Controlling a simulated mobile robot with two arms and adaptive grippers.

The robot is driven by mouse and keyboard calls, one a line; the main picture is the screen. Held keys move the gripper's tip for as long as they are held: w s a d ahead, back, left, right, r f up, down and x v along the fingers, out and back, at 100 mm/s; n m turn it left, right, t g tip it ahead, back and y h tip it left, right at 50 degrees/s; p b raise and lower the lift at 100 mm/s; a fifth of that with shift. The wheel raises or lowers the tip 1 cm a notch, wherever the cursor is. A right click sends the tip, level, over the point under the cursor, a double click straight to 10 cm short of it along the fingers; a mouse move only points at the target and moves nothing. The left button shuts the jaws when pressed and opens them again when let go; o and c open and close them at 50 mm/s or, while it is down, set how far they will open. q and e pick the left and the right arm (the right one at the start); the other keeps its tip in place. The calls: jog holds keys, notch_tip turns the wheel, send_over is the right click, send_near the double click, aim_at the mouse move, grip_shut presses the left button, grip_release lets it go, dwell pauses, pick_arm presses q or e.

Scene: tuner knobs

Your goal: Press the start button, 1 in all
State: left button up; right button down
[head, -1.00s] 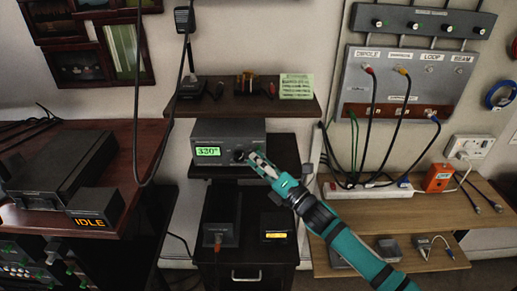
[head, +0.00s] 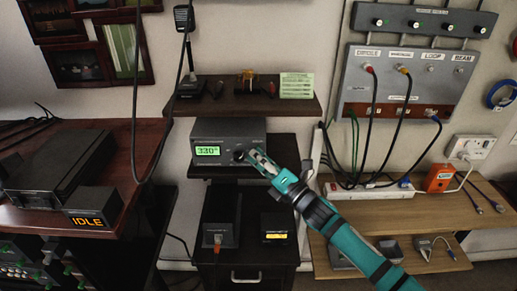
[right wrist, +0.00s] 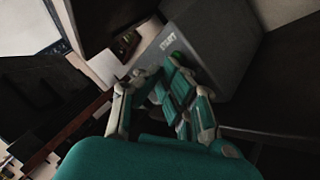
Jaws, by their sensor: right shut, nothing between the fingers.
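The grey control box (head: 228,131) with a green display reading 330° stands on the middle shelf in the head view. A dark round knob (head: 240,155) sits on its front. My right gripper (head: 258,157) is shut and empty, in front of the lower right part of that front. The right wrist view shows the gripper (right wrist: 160,80) close to the grey box face (right wrist: 205,50), below a label (right wrist: 167,41) that seems to read START. A green spot lies just under the label; I cannot tell whether it is the button or a fingertip. My left gripper is out of view.
A small display reading IDLE (head: 93,208) stands on the left desk. A shelf (head: 295,103) runs above the box. Dark boxes stand on the cabinet below. A cabled panel (head: 400,80) hangs at the right, over a power strip (head: 372,190).

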jog(key=shift+w, duration=0.15)
dwell(0.4)
jog(key=shift+s, duration=0.8)
jog(key=shift+p, duration=0.3)
jog(key=s+p, duration=0.1)
jog(key=s, duration=0.4)
jog(key=shift+p, duration=0.4)
